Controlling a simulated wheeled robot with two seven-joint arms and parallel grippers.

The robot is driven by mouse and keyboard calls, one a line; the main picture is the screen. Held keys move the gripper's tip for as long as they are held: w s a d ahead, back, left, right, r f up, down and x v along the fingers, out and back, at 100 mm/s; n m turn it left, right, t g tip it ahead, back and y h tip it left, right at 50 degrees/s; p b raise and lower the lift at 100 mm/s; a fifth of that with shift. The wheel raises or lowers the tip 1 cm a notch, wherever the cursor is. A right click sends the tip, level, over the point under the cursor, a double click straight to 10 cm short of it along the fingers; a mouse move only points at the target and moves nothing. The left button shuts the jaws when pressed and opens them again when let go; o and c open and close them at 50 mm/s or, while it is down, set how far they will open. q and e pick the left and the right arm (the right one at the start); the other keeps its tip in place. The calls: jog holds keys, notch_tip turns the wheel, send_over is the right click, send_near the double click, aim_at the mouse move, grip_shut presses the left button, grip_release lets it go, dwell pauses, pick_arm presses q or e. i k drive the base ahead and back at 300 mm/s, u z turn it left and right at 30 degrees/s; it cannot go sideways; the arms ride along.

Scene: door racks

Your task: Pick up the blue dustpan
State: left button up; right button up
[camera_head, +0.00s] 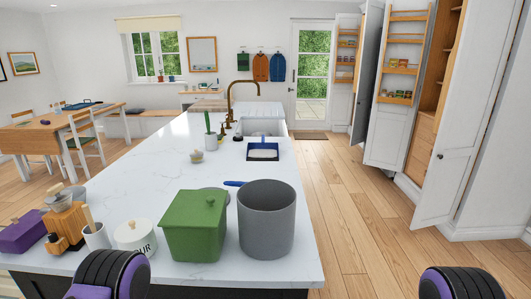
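A blue handle (234,183) shows on the white island worktop, between the green box and the grey pot. The rest of what it belongs to is largely hidden behind them, so I cannot tell if it is the blue dustpan. A dark blue tray-like object (262,145) with a pale inside lies farther back on the worktop, in front of the sink; I cannot tell for sure what it is either. Black and purple parts of my arms show at the bottom left and bottom right edges. Neither gripper is in view.
A green lidded box (195,228) and a grey pot (266,222) stand at the island's near end. A white lidded jar (135,238) and a wooden grinder (66,222) stand left. Open cupboard doors (470,115) stick out on the right. The wooden floor (340,205) beside the island is clear.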

aim_at(262, 151)
jog(key=u, duration=0.05)
jog(key=k, duration=0.5)
jog(key=z, duration=1.2)
jog(key=i, duration=4)
jog(key=u, duration=1.05)
